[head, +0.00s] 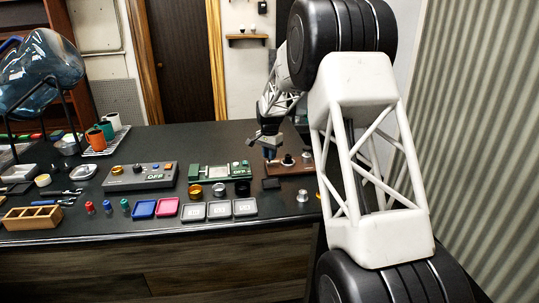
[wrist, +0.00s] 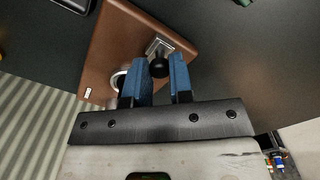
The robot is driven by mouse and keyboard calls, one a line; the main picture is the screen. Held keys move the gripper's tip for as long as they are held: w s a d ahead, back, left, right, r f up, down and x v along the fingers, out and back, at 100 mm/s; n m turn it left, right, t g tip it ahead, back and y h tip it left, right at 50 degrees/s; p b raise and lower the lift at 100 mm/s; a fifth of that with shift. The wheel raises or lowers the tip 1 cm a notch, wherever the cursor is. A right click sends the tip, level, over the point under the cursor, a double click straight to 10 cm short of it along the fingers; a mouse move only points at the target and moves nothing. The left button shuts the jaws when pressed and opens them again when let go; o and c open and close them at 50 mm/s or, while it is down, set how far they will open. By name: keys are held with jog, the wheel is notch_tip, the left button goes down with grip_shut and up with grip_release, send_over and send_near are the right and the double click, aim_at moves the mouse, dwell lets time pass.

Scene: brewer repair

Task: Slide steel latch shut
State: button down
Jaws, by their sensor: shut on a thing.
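The steel latch (wrist: 160,45) is a small square metal plate with a dark round knob (wrist: 158,67), on a brown board (wrist: 112,45). My gripper (wrist: 162,72) has its two blue fingers on either side of the knob and is shut on it. A pale metal ring (wrist: 117,80) sits on the board beside the left finger, partly hidden by it. In the head view my gripper (head: 270,152) is down at the brown board (head: 285,170), where the latch is too small to make out. The wrist view does not show clearly whether the latch is open or closed.
Left of the board are a green device (head: 208,172) and a grey control box (head: 140,177). Several grey trays (head: 218,210) lie in front, with a small metal part (head: 302,195) to their right. A corrugated wall (head: 475,130) stands at the right.

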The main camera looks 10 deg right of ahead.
jog(key=shift+d, duration=1.25)
jog(key=c, duration=1)
grip_release()
jog(key=shift+c, duration=0.2)
notch_tip(320, 180, up, 8)
jog(key=shift+f, duration=0.1)
